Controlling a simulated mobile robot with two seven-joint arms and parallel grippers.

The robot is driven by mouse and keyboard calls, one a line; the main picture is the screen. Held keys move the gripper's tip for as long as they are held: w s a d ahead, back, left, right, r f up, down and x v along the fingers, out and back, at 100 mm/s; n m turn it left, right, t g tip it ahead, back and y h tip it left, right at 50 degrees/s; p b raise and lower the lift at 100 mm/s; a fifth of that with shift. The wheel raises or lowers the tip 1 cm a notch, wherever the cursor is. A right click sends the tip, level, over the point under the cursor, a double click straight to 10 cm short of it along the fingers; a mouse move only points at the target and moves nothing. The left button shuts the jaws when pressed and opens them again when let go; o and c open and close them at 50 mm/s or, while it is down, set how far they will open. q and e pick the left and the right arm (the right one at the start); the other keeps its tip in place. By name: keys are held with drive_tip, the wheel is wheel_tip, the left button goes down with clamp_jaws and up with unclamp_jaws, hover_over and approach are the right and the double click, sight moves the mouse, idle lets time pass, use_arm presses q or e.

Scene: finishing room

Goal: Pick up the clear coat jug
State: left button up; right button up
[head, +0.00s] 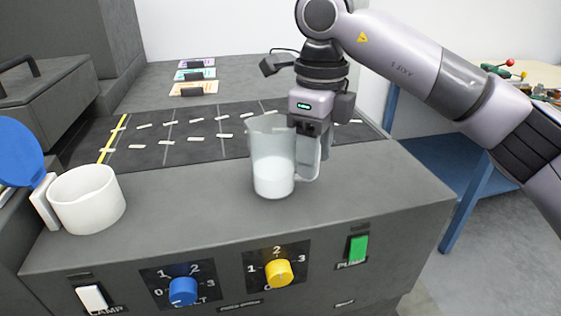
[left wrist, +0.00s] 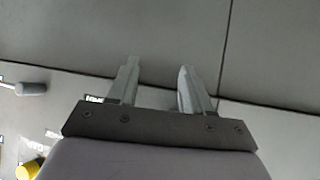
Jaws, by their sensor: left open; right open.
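The clear coat jug (head: 270,150) is a see-through jug with whitish liquid in its lower part. It stands upright on the grey bench top, with its handle (head: 308,160) toward the right. My right gripper (head: 312,146) is open and points down at the handle side of the jug. Its fingertips are partly hidden, so I cannot tell whether they touch the handle. My left gripper (left wrist: 153,85) is open and empty in the left wrist view, in front of a plain grey surface.
A white cup (head: 87,200) with a blue round lid stands at the left. A dark marked conveyor strip (head: 190,135) runs behind the jug, with coloured cards (head: 194,88) beyond. Blue (head: 183,291) and yellow (head: 278,273) knobs and a green switch (head: 357,249) are on the front.

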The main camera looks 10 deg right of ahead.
drive_tip(key=shift+f, duration=1.4)
clamp_jaws()
drive_tip(key=shift+r, duration=0.2)
